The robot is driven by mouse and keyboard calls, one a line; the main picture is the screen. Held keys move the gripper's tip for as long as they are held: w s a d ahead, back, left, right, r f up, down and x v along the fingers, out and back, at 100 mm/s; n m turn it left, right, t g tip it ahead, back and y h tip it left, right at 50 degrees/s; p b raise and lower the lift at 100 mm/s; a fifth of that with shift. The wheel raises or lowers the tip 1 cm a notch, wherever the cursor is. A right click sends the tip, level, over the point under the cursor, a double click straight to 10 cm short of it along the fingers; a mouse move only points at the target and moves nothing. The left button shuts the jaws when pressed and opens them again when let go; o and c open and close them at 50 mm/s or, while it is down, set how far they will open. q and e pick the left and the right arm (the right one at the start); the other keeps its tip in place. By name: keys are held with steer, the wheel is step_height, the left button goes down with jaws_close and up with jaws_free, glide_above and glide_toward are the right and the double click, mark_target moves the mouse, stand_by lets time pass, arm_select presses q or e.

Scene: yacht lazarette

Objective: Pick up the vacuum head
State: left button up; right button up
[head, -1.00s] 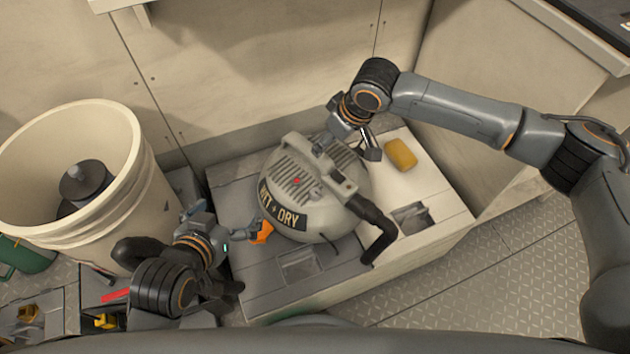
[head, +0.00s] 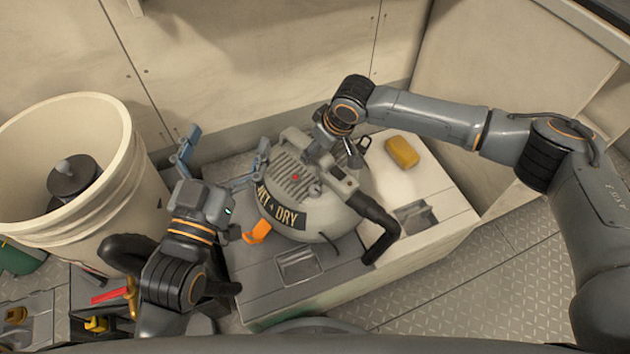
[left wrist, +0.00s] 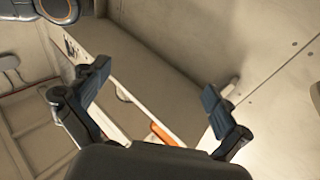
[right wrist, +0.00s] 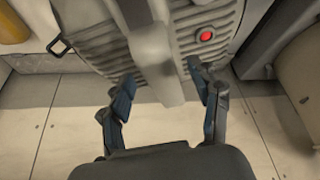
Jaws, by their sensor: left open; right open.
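The vacuum head (head: 322,222) is a grey dome with ribbed vents, a red button, a "WET + DRY" label, an orange latch and a black hose elbow. It sits on a grey and white locker top (head: 420,172). My right gripper (head: 340,150) is open above its far part. In the right wrist view, the fingers of my right gripper (right wrist: 165,98) stand on either side of the vacuum head's handle bar (right wrist: 152,55), not closed on it. My left gripper (head: 224,160) is open and empty, at the left of the vacuum head; its right finger is close to the dome, contact unclear.
A yellow sponge-like block (head: 402,152) lies on the locker top, right of the vacuum head. A large cream bucket (head: 110,200) stands at the left, near my left arm. An open tool tray (head: 30,320) is at the lower left. Walls close off the back.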

steer(key=b+x, duration=0.1)
steer(key=x, duration=0.1)
steer(key=shift+w+a+f, duration=0.1)
steer(key=shift+a+f, duration=0.1)
steer(key=shift+f, duration=0.2)
arm_select(q)
steer(key=r+t, duration=0.1)
steer(key=r, duration=0.1)
steer(key=s+r+t+h, duration=0.1)
steer(key=s+r+t, duration=0.1)
steer(key=r, duration=0.1)
steer(key=shift+d+r+t, duration=0.15)
steer(key=shift+r+t, duration=0.15)
arm_select(e)
jaws_close()
steer(key=shift+w+r, duration=0.15)
steer(key=shift+r, duration=0.05)
